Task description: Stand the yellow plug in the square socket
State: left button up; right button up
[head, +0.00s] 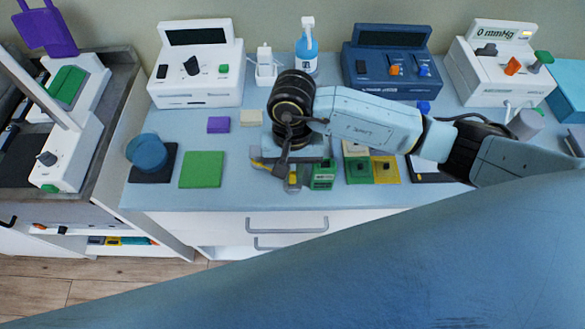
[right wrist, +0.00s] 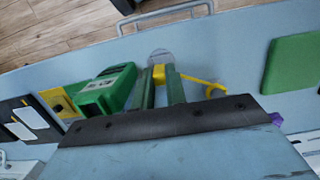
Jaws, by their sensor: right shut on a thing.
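My right gripper (head: 289,182) reaches down over the blue worktop near its front edge. It is shut on the yellow plug (right wrist: 158,75), which shows between the fingers in the right wrist view (right wrist: 162,85). In the head view the plug (head: 293,179) is mostly hidden by the gripper. A curved yellow piece (right wrist: 212,88) shows beside the fingers. A yellow square plate (head: 386,169) with a dark middle, possibly the square socket, lies right of the gripper; it also shows in the wrist view (right wrist: 58,102). My left gripper is not in view.
A green box (head: 322,175) stands close beside the gripper, between it and the yellow plate. A green pad (head: 202,169) and a blue round knob (head: 148,151) lie left. Devices and a spray bottle (head: 307,50) line the back. A drawer handle (head: 287,225) is below the front edge.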

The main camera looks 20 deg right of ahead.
jog(key=shift+b, duration=0.35)
dwell(0.6)
jog(key=shift+f+b, duration=1.15)
dwell(0.7)
jog(key=o, duration=1.3)
jog(key=shift+r, duration=0.1)
jog(key=shift+r+p, duration=1.65)
jog(key=shift+r, duration=1.8)
jog(key=shift+r, duration=0.1)
